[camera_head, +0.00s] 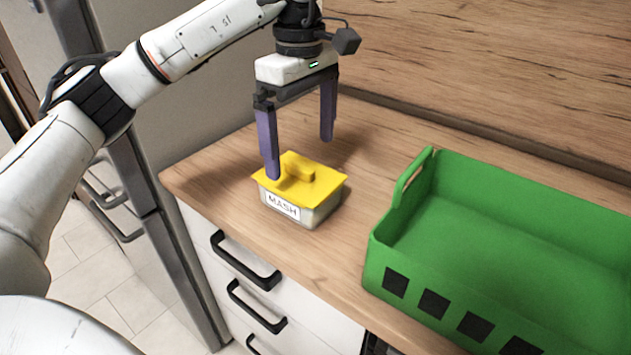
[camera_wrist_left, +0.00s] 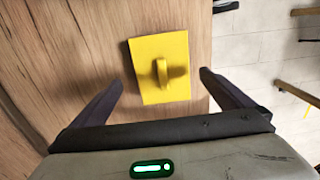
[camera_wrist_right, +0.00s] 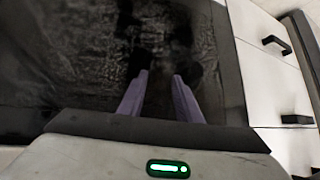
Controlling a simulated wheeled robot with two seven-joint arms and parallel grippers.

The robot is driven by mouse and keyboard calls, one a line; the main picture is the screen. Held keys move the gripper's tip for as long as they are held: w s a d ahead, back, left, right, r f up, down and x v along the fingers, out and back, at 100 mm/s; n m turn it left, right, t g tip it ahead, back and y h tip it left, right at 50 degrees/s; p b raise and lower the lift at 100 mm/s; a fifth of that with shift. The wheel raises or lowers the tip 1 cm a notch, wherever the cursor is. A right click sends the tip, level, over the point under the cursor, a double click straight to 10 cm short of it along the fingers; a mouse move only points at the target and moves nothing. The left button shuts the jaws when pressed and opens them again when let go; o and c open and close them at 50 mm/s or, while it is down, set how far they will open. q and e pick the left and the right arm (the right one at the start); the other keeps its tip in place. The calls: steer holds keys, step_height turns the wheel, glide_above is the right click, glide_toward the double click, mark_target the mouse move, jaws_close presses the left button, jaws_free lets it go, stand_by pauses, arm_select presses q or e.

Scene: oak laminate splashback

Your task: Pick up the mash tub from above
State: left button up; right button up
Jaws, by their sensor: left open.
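The mash tub (camera_head: 312,210) stands upright on the wooden worktop, a pale box with a yellow lid and a white label reading MASH. In the left wrist view its yellow lid (camera_wrist_left: 150,88) shows from above, with a raised grip in the middle. My left gripper (camera_head: 300,160) is open and points down over the tub. One finger overlaps the lid in the head view, the other is behind it; contact cannot be told. My right gripper (camera_wrist_right: 160,76) shows only in its wrist view, its fingers a narrow gap apart with nothing seen between them.
A green crate (camera_head: 400,262) stands on the worktop (camera_head: 215,178) right of the tub, its visible inside empty. A wooden splashback (camera_head: 480,50) rises behind. White drawers with black handles (camera_head: 245,262) are below the front edge. My right gripper faces a dark surface (camera_wrist_right: 65,65).

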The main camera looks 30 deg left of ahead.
mark_target(300, 167)
arm_select(q)
steer(key=f, duration=0.3)
steer(key=shift+s+f, duration=0.3)
steer(key=shift+s, duration=0.1)
steer(key=f, duration=0.5)
steer(key=shift+w+a+f, duration=0.15)
steer(key=shift+a+f, duration=0.05)
steer(key=shift+f, duration=0.1)
steer(key=shift+c, duration=0.3)
steer(key=shift+r, duration=0.1)
steer(key=c, duration=1.3)
